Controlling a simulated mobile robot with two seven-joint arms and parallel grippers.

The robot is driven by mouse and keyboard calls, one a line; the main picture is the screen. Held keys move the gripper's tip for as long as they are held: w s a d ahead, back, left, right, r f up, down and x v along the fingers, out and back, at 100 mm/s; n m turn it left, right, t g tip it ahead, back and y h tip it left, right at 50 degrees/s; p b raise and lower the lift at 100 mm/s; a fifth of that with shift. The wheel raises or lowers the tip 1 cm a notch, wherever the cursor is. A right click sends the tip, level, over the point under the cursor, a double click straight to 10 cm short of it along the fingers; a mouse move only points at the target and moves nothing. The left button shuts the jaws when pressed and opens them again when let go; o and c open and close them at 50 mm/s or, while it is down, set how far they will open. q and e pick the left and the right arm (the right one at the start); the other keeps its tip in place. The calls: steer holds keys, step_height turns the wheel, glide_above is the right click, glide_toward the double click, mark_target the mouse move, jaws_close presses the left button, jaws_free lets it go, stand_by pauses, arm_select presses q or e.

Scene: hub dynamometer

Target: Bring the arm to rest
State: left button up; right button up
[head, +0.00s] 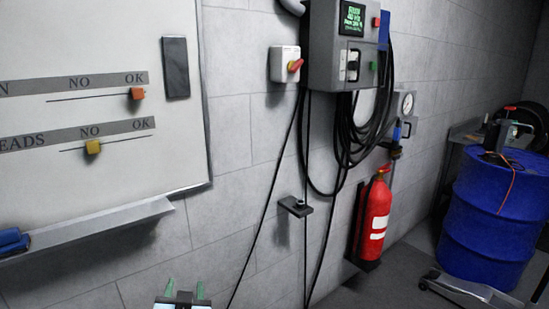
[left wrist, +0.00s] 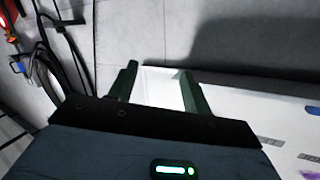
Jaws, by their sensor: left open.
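My left gripper (head: 185,291) shows at the bottom edge of the head view, with its two green fingertips pointing up and apart. In the left wrist view the gripper (left wrist: 158,72) is open, its dark green fingers spread with pale surface and grey wall behind the gap. I see nothing held between them. Most of my left arm is hidden below the head view. My right gripper shows in neither view.
A whiteboard (head: 90,45) with sliders and a ledge (head: 100,228) is on the left wall. A control box (head: 335,70) with hanging black cables, a small wall bracket (head: 296,206), a red extinguisher (head: 375,222) and a blue drum (head: 493,220) stand to the right.

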arm_select(q)
steer(key=s+f+m+g+h+p, duration=0.2)
steer(key=s+f+g+h, duration=0.2)
steer(key=s+f, duration=1.35)
steer(key=s+f+g+h, duration=0.1)
steer(key=s+f, duration=0.2)
steer(key=s, duration=0.8)
steer(key=s+f+g+h+p, duration=0.1)
steer(key=s+f+g, duration=0.1)
steer(key=s, duration=1)
steer(key=shift+f, duration=0.7)
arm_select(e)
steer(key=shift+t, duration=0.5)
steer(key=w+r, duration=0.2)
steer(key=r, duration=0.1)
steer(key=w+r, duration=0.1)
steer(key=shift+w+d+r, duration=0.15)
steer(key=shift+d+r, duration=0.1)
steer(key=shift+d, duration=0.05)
arm_select(q)
steer(key=shift+c, duration=1)
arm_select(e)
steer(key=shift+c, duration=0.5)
arm_select(q)
steer(key=shift+s+n, duration=0.15)
steer(key=shift+n, duration=0.15)
steer(key=shift+c, duration=0.4)
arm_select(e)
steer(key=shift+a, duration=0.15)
